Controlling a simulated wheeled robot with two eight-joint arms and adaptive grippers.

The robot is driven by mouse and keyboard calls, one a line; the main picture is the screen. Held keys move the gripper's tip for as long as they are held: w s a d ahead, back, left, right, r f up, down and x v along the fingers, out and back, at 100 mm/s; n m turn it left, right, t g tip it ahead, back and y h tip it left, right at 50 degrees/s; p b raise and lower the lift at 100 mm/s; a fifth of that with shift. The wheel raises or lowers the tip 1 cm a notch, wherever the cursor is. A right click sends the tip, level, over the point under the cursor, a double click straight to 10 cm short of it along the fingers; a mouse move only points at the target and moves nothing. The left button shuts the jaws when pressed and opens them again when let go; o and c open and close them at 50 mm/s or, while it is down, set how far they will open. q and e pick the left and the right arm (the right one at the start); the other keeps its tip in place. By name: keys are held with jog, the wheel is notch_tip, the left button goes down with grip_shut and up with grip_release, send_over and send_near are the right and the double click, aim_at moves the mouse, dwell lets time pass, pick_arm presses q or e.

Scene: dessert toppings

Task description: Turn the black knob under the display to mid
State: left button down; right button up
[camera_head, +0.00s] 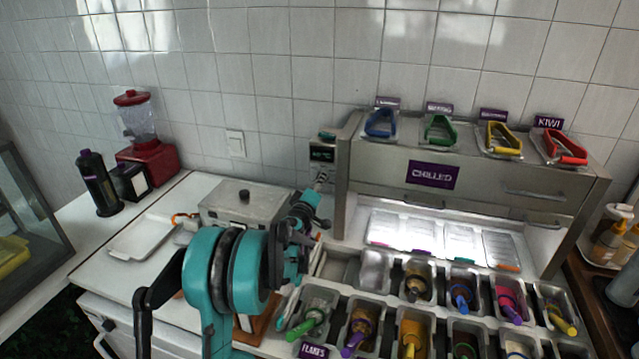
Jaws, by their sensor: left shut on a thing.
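The small dark display (321,153) with lit digits is on the left side of the steel chilled unit. The black knob (321,176) sits just under it and is mostly covered by my gripper, so its angle cannot be read. My left gripper (319,186) reaches up from the teal arm, with its fingers shut around the knob. My right gripper is not in view.
A lidded steel box (240,205) stands close left of my arm. The chilled unit (470,165) rises to the right, with colored-handled lids on top. Topping trays with several scoops (410,335) lie in front. A red blender (145,140) stands far left.

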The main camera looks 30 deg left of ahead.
pick_arm(q)
jog(key=shift+m, duration=0.4)
jog(key=c, duration=1.2)
grip_release()
jog(key=shift+s, duration=0.15)
jog(key=v, duration=1.1)
jog(key=shift+s+d+f, duration=0.1)
jog(key=shift+s, duration=0.25)
